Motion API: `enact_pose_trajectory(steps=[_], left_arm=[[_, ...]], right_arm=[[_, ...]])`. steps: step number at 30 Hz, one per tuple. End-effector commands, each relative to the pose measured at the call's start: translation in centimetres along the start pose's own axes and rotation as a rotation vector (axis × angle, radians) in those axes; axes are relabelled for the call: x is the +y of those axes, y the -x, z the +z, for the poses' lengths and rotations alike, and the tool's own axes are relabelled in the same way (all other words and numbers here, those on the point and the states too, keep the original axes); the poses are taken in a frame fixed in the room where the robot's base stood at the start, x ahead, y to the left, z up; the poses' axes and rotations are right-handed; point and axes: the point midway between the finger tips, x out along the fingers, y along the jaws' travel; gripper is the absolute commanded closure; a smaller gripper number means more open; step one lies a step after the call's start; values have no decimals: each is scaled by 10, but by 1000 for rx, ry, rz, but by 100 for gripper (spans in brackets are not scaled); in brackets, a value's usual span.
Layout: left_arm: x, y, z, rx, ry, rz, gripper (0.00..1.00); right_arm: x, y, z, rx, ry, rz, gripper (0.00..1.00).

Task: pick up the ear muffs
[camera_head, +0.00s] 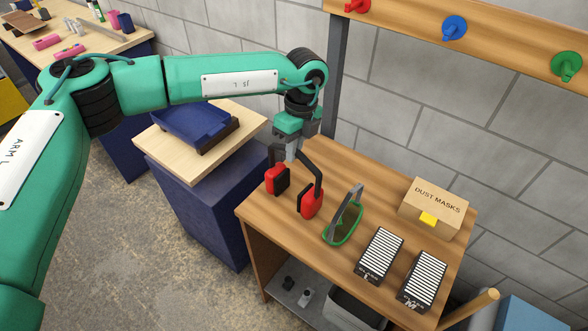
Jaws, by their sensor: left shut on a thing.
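The ear muffs have two red cups with black pads and a dark headband; the right cup (311,201) and the left cup (277,179) hang over the left part of the wooden table top. My left gripper (291,152) comes down from above and is shut on the headband at its top, between the cups. The gripper hides part of the band. The cups are low over the table; I cannot tell whether they touch it. My right gripper is not in the picture.
Green-framed goggles (344,222) lie close right of the ear muffs on the table (262,212). Beyond are two striped boxes (380,254) and a dust masks box (432,207). A pegboard rail (500,38) with coloured pegs is above. A blue tray (195,122) sits on a cabinet at left.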

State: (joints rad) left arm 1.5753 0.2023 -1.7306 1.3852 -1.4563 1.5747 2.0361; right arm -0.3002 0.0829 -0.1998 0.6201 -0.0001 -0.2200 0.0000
Motion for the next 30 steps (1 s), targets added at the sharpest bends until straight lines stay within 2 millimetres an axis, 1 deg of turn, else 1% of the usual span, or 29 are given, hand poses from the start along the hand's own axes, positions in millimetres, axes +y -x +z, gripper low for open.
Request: enact_pose_trajectory(steps=[5, 8, 10, 14, 18, 21, 24, 27, 30], left_arm=[[1, 8, 0, -1, 0, -1, 100], [3, 20, 0, -1, 0, -3, 100], [5, 32, 0, -1, 0, -4, 100], [11, 65, 0, -3, 0, -6, 100], [18, 106, 0, -2, -1, -6, 100], [24, 134, 0, -2, 0, -4, 100], [28, 158, 0, -1, 1, -3, 100], [31, 175, 0, -1, 0, -2, 100], [34, 188, -1, -1, -2, -1, 100]], right_arm=[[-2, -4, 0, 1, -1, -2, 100], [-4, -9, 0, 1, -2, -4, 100], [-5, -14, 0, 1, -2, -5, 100], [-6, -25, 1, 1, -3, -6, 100], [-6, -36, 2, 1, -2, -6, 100], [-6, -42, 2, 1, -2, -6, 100], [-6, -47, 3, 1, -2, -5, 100], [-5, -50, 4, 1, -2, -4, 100], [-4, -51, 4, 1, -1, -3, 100]])
